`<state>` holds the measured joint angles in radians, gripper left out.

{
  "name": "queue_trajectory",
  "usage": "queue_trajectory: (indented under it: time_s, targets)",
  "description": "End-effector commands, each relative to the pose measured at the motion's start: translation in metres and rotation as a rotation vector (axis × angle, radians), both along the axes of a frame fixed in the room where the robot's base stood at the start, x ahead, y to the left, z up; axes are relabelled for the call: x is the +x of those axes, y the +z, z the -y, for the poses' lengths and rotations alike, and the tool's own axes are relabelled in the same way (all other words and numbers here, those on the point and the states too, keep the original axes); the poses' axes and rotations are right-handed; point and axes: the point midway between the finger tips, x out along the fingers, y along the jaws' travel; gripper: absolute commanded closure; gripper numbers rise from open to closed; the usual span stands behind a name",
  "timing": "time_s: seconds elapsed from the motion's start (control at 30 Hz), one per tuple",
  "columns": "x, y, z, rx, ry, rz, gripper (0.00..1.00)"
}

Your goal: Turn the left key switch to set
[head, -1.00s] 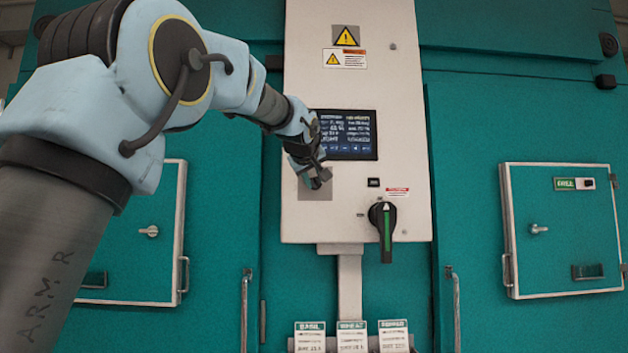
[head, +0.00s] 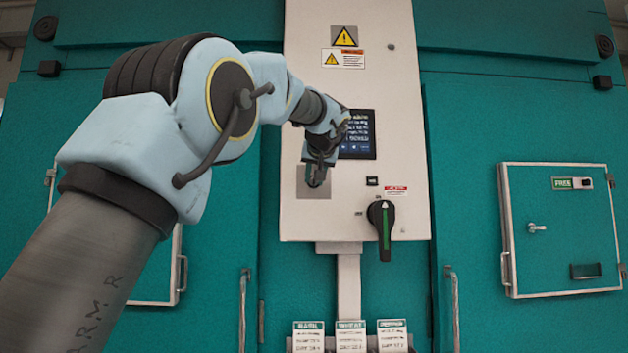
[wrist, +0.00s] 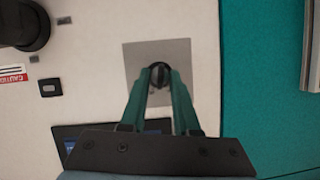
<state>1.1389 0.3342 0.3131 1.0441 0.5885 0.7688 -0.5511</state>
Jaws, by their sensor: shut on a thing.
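My gripper (head: 315,180) is at the grey square plate at the lower left of the white control panel. In the wrist view its two green fingers (wrist: 159,88) close around a small dark round key switch (wrist: 158,72) in the middle of the grey plate (wrist: 185,52). The fingers touch it from both sides. In the head view the gripper hides the switch, though part of the plate (head: 312,193) shows. Markings for the switch position cannot be read.
The display (head: 360,138) is partly behind my wrist. A large black rotary handle with a green stripe (head: 382,228) projects from the panel at lower right, with a small black button (head: 372,181) above it. Label cards (head: 350,335) stand below the panel.

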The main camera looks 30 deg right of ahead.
Motion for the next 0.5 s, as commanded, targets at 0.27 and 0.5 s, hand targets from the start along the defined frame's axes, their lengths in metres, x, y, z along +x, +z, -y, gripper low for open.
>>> queue_trajectory:
  time_s: [0.27, 0.5]
  targets:
    - [-0.0013, -0.0024, 0.0024, 0.188, 0.0, 0.085, 1.0]
    - [-0.001, -0.0027, 0.0026, 0.287, 0.001, 0.131, 1.0]
